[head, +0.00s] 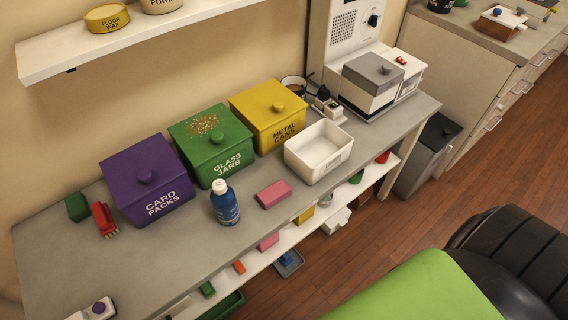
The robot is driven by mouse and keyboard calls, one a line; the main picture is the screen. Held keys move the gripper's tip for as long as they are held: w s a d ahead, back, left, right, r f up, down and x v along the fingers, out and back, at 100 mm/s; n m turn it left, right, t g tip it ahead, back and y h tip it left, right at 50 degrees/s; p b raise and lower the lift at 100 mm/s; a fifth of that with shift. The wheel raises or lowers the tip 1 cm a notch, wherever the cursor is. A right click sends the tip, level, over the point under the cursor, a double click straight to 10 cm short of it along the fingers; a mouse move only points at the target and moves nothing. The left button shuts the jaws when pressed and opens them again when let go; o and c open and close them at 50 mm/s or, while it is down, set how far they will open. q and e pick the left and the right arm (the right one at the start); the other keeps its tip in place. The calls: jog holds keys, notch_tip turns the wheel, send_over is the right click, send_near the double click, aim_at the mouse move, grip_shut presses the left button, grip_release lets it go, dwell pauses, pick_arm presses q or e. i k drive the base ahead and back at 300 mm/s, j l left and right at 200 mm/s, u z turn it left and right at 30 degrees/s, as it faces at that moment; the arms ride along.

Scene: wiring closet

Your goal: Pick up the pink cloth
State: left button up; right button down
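A pink, folded-looking block (274,194) lies flat on the grey counter, right of the blue bottle and in front of the green box. It could be the pink cloth, but its material is hard to tell. A smaller pink item (268,241) sits on the lower shelf under the counter's front edge. Neither of my grippers is in view, and nothing touches the pink block.
A blue bottle (225,204) stands just left of the pink block. Behind are purple (147,181), green (213,144) and yellow (269,116) lidded boxes. A white open bin (318,152) is close on the right. The counter's front left (150,262) is mostly bare.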

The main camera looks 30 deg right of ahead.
aim_at(275, 193)
jog(key=z, duration=0.8)
